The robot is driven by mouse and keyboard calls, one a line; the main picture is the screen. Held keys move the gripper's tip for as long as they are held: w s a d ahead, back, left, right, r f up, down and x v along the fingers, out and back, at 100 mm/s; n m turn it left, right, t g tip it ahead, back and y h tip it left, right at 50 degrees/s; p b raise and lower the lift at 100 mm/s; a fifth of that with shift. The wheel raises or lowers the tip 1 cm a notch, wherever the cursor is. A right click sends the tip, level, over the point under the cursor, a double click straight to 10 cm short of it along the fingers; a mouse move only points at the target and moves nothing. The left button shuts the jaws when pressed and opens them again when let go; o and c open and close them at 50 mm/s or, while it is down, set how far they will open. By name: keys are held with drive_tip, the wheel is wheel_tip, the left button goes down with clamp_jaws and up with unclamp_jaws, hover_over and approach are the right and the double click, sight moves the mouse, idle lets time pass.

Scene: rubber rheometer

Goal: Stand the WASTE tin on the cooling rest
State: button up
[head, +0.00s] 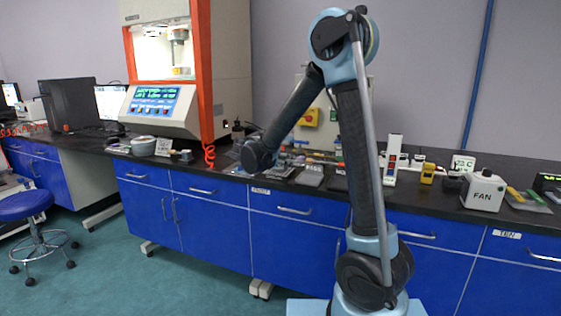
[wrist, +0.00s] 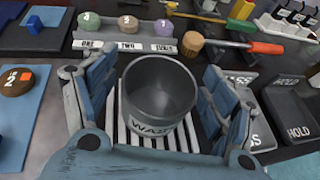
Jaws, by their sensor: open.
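The dark grey WASTE tin (wrist: 153,128) is upright in the middle of the wrist view, its open top facing my camera and its inside looking empty. It stands on or just above a rest with white slats (wrist: 120,128), which I take to be the cooling rest; I cannot tell for sure if its base touches. My gripper (wrist: 157,78) is open, with one finger on each side of the tin and a visible gap at the right. In the head view my gripper (head: 258,157) is low over the bench; the tin cannot be made out there.
Right of the gripper are a partly hidden PASS tray (wrist: 262,132) and a HOLD tray (wrist: 288,107). Behind is a numbered rack (wrist: 110,44) with three pucks, a cork (wrist: 193,44) and an orange-handled tool (wrist: 265,47). A brown puck (wrist: 17,81) lies on a blue mat at left.

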drive_tip(key=shift+r, duration=0.1)
drive_tip(key=v, duration=1.2)
drive_tip(key=s+d+f+m+g, duration=0.2)
drive_tip(key=s+d+m, duration=0.2)
drive_tip(key=d, duration=0.4)
drive_tip(key=s+d+f+m+g+y, duration=0.15)
drive_tip(key=s+d+m, duration=0.3)
drive_tip(key=d, duration=0.45)
drive_tip(key=s+d+f+m+g, duration=0.1)
drive_tip(key=s+d+m+g, duration=0.2)
drive_tip(key=d+m, duration=0.35)
drive_tip(key=s+d+f+m+y, duration=0.2)
drive_tip(key=s+f+m, duration=0.2)
drive_tip(key=s, duration=0.2)
drive_tip(key=s+d+f+m+g+y, duration=0.1)
drive_tip(key=s+d+f+m, duration=0.1)
drive_tip(key=s+m, duration=0.3)
drive_tip(key=s+d+f+m+g+y, duration=0.1)
drive_tip(key=s+d+f+m+y, duration=0.1)
drive_tip(key=s+f+m, duration=0.3)
drive_tip(key=s, duration=0.4)
drive_tip(key=shift+d+f+y, duration=0.2)
drive_tip(key=shift+f+y, duration=0.15)
drive_tip(key=shift+s+g, duration=0.1)
drive_tip(key=shift+g, duration=0.15)
